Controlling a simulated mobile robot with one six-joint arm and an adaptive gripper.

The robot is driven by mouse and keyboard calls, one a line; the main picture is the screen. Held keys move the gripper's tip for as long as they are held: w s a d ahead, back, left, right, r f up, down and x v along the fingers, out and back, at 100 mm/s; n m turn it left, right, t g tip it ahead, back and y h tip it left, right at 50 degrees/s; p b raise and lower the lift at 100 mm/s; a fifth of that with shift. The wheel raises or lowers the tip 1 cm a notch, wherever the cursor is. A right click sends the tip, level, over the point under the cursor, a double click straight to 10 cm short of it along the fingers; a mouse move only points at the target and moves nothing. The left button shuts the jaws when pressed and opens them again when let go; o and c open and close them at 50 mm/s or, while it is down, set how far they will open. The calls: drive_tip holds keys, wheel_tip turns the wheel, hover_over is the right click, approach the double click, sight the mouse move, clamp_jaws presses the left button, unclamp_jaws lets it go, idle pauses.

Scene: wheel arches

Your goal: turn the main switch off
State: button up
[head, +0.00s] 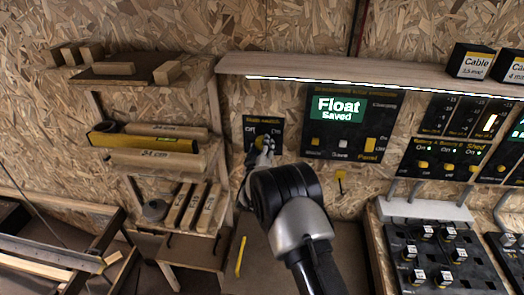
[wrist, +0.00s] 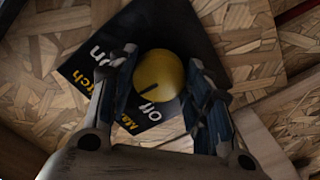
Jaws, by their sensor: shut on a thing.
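The main switch is a small black panel (head: 276,128) on the chipboard wall, lettered "Off" at left and "On" at right in the head view. Its round yellow knob (wrist: 158,72) shows in the wrist view, with a short dark mark pointing to the lower left there. My gripper (head: 261,146) is at the panel, its fingers on both sides of the knob. In the wrist view my gripper (wrist: 162,60) is shut on the knob. The fingers hide much of the knob in the head view.
A wooden shelf with a light strip (head: 330,83) juts out above. A black display panel (head: 352,124) reading "Float Saved" is close at right, then more switch panels (head: 440,158). A wooden rack (head: 150,150) with labelled blocks stands at left.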

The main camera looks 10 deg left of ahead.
drive_tip(key=shift+r+n+b, duration=0.15)
drive_tip(key=shift+n+b, duration=0.2)
drive_tip(key=shift+n, duration=4.45)
drive_tip(key=o, duration=1.1)
drive_tip(key=shift+c, duration=0.2)
drive_tip(key=shift+s, duration=0.1)
drive_tip(key=s, duration=1.1)
drive_tip(key=shift+s+a, duration=0.15)
drive_tip(key=shift+s, duration=0.25)
